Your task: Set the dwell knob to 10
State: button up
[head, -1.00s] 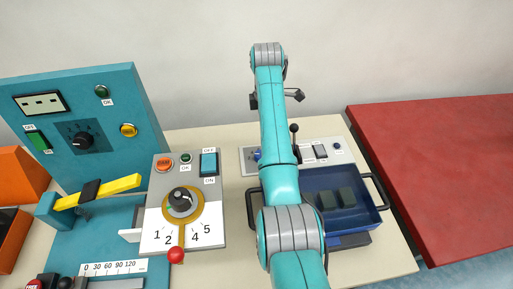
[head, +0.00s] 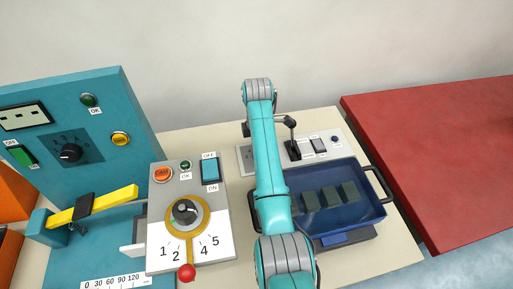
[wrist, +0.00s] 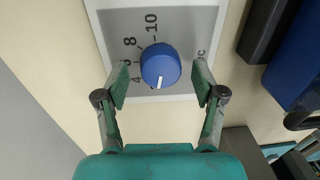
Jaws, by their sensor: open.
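The dwell knob (wrist: 160,66) is a round blue knob with a white pointer mark on a grey plate (wrist: 185,22) in the wrist view. Printed numbers run round its left side, with 10 at the top, 8 below it and 4 lower down. The pointer mark faces the bottom of the picture, away from the 10. My gripper (wrist: 160,72) is open, with one finger on each side of the knob and a visible gap to both. In the head view my arm hides the knob.
A black-topped lever (head: 291,122) and a switch (head: 318,145) stand right of my arm. A blue tray (head: 373,207) holding dark blocks lies in front of them. A grey panel (head: 222,190) with another knob is to the left.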

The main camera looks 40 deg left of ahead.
jog(key=shift+f, duration=0.15)
jog(key=c, duration=1.1)
jog(key=shift+c, duration=0.2)
